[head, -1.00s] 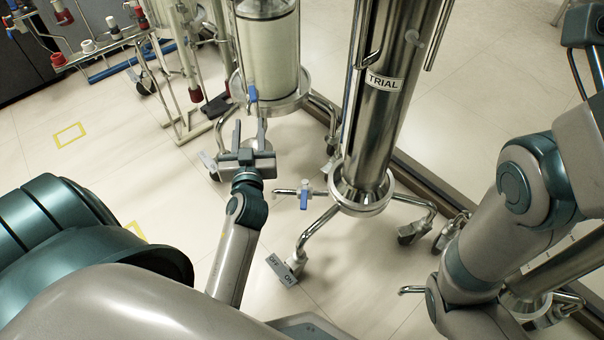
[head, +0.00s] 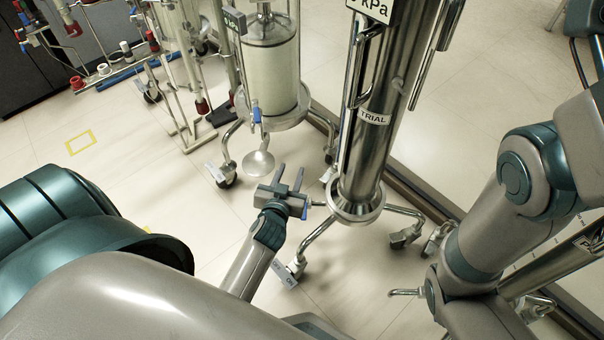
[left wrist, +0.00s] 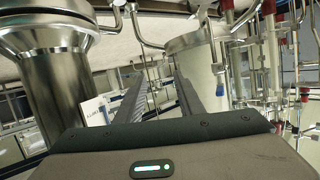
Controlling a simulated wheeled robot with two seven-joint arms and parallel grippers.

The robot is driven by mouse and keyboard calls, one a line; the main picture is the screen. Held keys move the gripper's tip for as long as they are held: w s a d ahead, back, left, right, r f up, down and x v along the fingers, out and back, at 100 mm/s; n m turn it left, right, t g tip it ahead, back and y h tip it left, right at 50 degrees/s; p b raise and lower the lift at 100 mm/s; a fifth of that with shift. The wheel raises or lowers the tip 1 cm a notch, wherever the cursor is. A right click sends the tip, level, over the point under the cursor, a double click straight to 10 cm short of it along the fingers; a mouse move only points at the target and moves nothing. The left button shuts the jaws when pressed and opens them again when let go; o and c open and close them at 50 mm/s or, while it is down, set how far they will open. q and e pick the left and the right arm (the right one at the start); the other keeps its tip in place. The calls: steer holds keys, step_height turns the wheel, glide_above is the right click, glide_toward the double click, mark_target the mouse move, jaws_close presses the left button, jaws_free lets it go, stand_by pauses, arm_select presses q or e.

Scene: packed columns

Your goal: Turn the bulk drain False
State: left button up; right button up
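A shiny steel column (head: 368,165) labelled TRIAL stands right of centre in the head view. At its foot a small blue valve handle (head: 306,210) shows beside my left gripper, partly covered by it. My left gripper (head: 289,171) is open and empty, fingers apart, just left of the column's base. Its two fingers also show apart in the left wrist view (left wrist: 158,82), with nothing between them. Contact with the handle cannot be told. My right gripper is out of view.
A pale-filled glass column (head: 270,75) stands behind my left gripper, with another blue valve (head: 256,112) and a round metal piece (head: 258,162) below. Wheeled legs spread around both columns. A rack with red caps (head: 77,84) is at upper left. Floor at left is clear.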

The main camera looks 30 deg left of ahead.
arm_select(q)
steer(key=s+d+f+m+g+h+p, duration=0.1)
steer(key=s+d+f+h+p, duration=0.1)
steer(key=d+p, duration=0.3)
steer(key=shift+f+m, duration=0.3)
steer(key=shift+f, duration=0.25)
steer(key=shift+d, duration=0.1)
